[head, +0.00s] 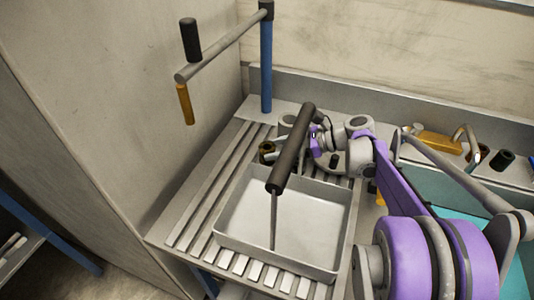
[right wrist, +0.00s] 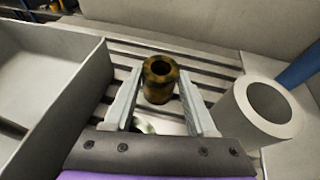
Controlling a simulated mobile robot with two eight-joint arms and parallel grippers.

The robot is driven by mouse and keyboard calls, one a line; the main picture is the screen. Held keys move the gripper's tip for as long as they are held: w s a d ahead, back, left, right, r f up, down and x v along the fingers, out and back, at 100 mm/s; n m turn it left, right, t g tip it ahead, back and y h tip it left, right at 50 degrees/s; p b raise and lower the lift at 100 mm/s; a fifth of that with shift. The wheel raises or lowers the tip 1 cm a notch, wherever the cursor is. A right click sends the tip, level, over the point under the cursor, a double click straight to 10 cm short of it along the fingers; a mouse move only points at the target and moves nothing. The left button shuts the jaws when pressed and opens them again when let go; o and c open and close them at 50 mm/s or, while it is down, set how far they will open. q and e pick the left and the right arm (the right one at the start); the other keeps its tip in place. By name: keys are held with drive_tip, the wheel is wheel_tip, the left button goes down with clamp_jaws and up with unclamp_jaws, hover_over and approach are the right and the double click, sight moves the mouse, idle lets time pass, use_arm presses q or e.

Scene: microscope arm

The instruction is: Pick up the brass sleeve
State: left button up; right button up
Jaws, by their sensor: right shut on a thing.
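The brass sleeve (right wrist: 160,82) is a short, hollow, dark brass cylinder standing upright on the slatted surface. In the right wrist view it sits between the two finger ends of my right gripper (right wrist: 161,75), which is shut on it. In the head view the sleeve (head: 266,151) is behind the tray, left of my right gripper (head: 314,141). A dark cylinder in front hides the fingers there. My left gripper is not in view.
A grey hollow cylinder (right wrist: 265,108) stands close to the right of the sleeve. A light tray (head: 228,243) lies in front, with a dark cylinder on a thin rod (head: 293,150) above it. A blue post (head: 266,70) carries a bar at the back left.

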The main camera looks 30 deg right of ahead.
clamp_jaws()
drive_tip(key=shift+r, duration=0.1)
